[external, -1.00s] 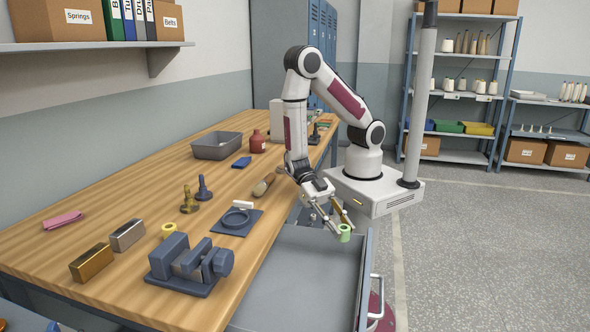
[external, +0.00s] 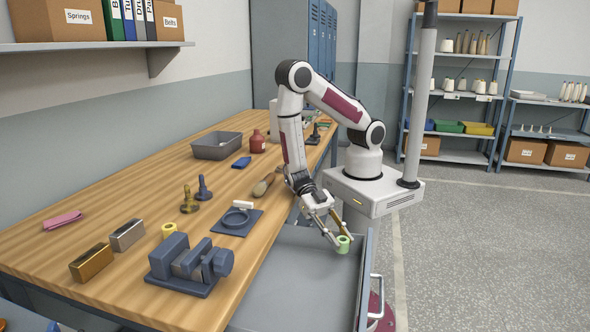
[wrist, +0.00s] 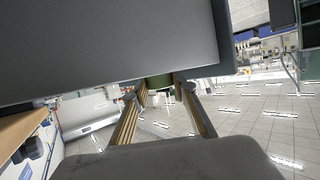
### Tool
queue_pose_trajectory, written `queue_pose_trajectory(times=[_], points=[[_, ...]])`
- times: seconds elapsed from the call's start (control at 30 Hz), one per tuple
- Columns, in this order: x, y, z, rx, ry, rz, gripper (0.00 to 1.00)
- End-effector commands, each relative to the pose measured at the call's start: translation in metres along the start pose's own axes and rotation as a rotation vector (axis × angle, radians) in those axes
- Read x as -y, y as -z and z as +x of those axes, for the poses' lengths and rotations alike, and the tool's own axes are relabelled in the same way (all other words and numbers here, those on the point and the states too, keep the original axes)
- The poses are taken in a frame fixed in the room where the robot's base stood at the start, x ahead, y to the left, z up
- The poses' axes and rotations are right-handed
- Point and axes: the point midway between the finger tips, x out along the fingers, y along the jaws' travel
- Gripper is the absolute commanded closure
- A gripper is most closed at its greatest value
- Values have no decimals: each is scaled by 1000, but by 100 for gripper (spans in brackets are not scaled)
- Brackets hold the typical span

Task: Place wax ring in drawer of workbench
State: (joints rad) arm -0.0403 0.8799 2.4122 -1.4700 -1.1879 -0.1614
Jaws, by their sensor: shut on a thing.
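A small light green ring (external: 343,244), which I take to be the wax ring, is between the fingertips of my gripper (external: 342,240). My gripper is shut on it and points down over the open drawer (external: 300,262) of the workbench (external: 110,228). The ring is at the drawer's far end, near its right wall; I cannot tell whether it touches the drawer floor. In the wrist view, a strip of the green ring (wrist: 158,82) shows between the fingertips (wrist: 160,89), partly hidden by a large grey surface.
The drawer looks empty otherwise. On the bench are a yellow ring (external: 168,230), a vise (external: 188,264), a blue mat with a dark ring (external: 237,222), metal blocks, a grey tub (external: 217,147) and a red bottle (external: 258,142). The drawer handle (external: 377,300) faces right.

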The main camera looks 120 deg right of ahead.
Motion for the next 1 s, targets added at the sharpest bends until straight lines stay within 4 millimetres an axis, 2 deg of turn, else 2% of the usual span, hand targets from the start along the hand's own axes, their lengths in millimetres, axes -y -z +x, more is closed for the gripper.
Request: queue_pose_trajectory(times=[1.0], points=[[0,-11,5,0,-1,-1,89]])
